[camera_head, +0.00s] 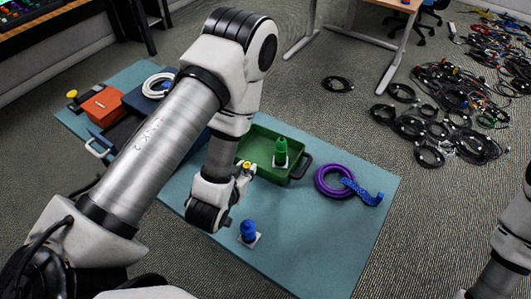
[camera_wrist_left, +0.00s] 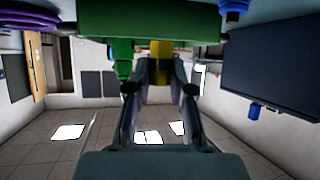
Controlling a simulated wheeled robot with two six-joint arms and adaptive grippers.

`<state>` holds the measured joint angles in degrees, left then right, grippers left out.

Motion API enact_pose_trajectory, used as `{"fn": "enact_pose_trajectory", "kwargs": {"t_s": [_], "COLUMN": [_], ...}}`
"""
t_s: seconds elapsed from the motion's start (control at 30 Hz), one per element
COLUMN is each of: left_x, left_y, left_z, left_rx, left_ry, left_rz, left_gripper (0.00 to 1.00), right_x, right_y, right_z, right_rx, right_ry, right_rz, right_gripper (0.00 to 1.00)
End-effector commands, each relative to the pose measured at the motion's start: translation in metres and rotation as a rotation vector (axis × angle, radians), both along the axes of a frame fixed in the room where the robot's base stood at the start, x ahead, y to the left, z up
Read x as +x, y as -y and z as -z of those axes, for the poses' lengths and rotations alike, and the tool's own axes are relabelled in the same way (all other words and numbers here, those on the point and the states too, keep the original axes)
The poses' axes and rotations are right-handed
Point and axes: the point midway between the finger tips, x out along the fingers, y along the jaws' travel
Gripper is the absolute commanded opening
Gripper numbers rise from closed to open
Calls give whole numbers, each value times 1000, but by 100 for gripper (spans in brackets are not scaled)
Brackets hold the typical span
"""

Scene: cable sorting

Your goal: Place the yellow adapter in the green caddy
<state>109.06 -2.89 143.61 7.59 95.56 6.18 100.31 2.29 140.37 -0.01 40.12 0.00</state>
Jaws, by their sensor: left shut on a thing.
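My left gripper (camera_head: 243,171) is shut on the yellow adapter (camera_head: 248,166), at the near-left side of the green caddy (camera_head: 301,171). In the left wrist view the yellow adapter (camera_wrist_left: 161,62) shows between the fingertips of the gripper (camera_wrist_left: 161,72). The green caddy (camera_wrist_left: 150,20) spans the top of that view. A green adapter (camera_head: 281,148) stands upright in the caddy. My arm hides part of the caddy's left side. My right gripper is out of view.
A blue adapter (camera_head: 248,230) stands near the table's front. A purple cable coil (camera_head: 322,190) with a blue strap lies right of the caddy. A red box (camera_head: 102,106) and a blue caddy (camera_head: 140,103) with a white cable are at left. The table's front right (camera_head: 320,240) is clear.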

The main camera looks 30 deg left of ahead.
Motion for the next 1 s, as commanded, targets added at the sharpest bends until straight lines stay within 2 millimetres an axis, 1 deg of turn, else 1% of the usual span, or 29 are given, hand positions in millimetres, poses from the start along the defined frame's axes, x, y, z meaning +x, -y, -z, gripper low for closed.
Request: {"fn": "enact_pose_trajectory", "kwargs": {"t_s": [0.03,0.1,0.37,0.4,0.43,0.57,0.7,0.8,0.93,1.0], "left_x": [9,20,45,51,57,82,114,134,147,148], "left_y": [-2,-5,-11,-13,-14,-21,-29,-34,-37,-38], "left_z": [8,11,12,6,3,6,9,11,16,25], "left_rx": [-1,-2,-1,-2,-2,-2,-1,0,0,1], "left_ry": [9,10,7,5,5,4,4,4,0,-3], "left_rz": [-2,-3,0,-1,-1,0,-1,1,1,2], "left_gripper": [0,0,0,0,0,0,0,0,0,0], "right_x": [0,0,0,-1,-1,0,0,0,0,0], "right_y": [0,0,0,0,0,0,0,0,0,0], "right_z": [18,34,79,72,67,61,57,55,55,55], "right_rx": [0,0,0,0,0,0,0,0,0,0], "right_ry": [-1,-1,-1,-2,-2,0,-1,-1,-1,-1], "right_rz": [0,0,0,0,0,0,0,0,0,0], "right_gripper": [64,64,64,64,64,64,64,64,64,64]}}
